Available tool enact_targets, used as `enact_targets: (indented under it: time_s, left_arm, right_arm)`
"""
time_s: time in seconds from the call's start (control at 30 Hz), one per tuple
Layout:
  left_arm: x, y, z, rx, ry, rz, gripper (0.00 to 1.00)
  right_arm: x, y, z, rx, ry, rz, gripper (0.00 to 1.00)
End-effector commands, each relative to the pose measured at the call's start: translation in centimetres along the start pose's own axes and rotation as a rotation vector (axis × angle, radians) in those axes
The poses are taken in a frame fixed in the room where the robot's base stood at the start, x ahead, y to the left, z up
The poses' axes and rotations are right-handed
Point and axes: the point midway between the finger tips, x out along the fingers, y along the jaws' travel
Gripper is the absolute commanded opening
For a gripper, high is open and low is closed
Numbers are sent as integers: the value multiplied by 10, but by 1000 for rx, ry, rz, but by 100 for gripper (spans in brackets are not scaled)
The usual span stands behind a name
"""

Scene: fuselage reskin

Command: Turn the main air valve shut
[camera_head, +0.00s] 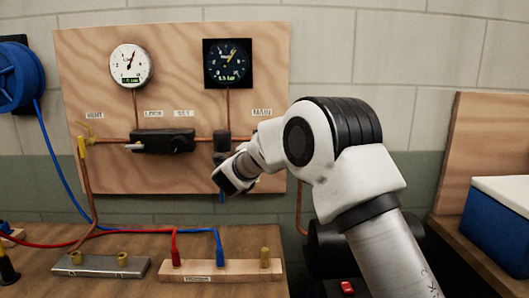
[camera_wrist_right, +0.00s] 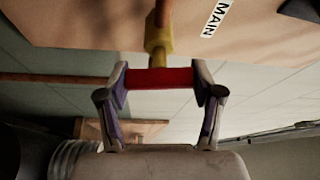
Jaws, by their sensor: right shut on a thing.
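The main air valve shows in the right wrist view as a brass body (camera_wrist_right: 158,50) on a copper pipe, with a red handle (camera_wrist_right: 160,78). A MAIN label (camera_wrist_right: 216,18) is beside it on the plywood panel. My right gripper (camera_wrist_right: 161,82) is shut on the red handle, one finger at each end. The handle lies across the line of the vertical pipe in that view. In the head view my right gripper (camera_head: 232,180) is at the lower right of the panel, below the MAIN label (camera_head: 262,112); my wrist hides the valve there. My left gripper is not in view.
The plywood panel (camera_head: 100,170) carries a white gauge (camera_head: 131,65), a dark gauge (camera_head: 228,63) and a black regulator block (camera_head: 163,141). Below, a wooden bench holds a metal manifold (camera_head: 100,265) and a wooden block (camera_head: 220,271) with red and blue hose ends. A blue cooler (camera_head: 495,228) stands right.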

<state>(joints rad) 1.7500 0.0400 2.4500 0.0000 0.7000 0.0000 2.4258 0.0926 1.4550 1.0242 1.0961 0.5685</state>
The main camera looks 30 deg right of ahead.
Motion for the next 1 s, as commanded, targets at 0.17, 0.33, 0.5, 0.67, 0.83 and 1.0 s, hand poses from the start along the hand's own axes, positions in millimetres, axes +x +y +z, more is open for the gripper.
enact_targets:
  time_s: [0.17, 0.33, 0.5, 0.67, 0.83, 1.0]
  left_arm:
    - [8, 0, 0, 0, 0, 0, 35]
    - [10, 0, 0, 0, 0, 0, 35]
    - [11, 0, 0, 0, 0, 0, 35]
    - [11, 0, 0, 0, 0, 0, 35]
    - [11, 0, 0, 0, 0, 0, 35]
    - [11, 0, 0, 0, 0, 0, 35]
  right_arm:
    - [0, 0, 0, 97, -1, 36, 31]
    - [0, -1, 0, 156, -1, 60, 31]
    - [0, -2, 0, 180, -2, 70, 31]
    - [0, -2, 0, 186, -1, 72, 31]
    - [0, -2, 0, 186, -1, 72, 31]
    - [0, -2, 0, 185, -1, 72, 92]
